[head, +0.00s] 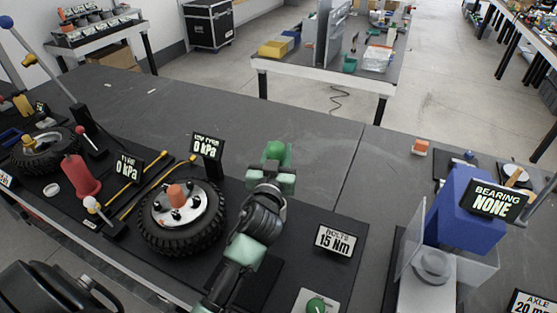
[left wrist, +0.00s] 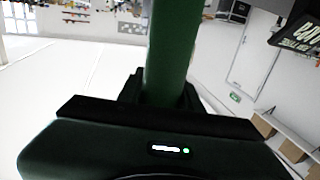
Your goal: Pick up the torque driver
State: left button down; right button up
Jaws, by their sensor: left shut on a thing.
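The torque driver shows as a green handle (left wrist: 172,50) in the left wrist view, rising upright from between the jaws. In the head view its green rounded end (head: 277,151) stands out above the gripper. My left gripper (head: 272,172) is shut on it and holds it above the dark mat, right of the wheel. The jaws also show in the left wrist view (left wrist: 165,98). The driver's lower part is hidden by the gripper and arm. My right gripper is in neither view.
A wheel with a black tyre (head: 181,243) lies left of my arm. A "BOLTS 15 Nm" sign (head: 336,241) stands to the right. A blue press (head: 465,213) with clear guards is farther right. A green knob (head: 316,305) is at the bottom edge. The table's back middle is clear.

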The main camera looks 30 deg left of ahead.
pick_arm(q)
notch_tip(320, 180, up, 25)
jog(key=p, duration=0.9)
jog(key=shift+p, duration=0.35)
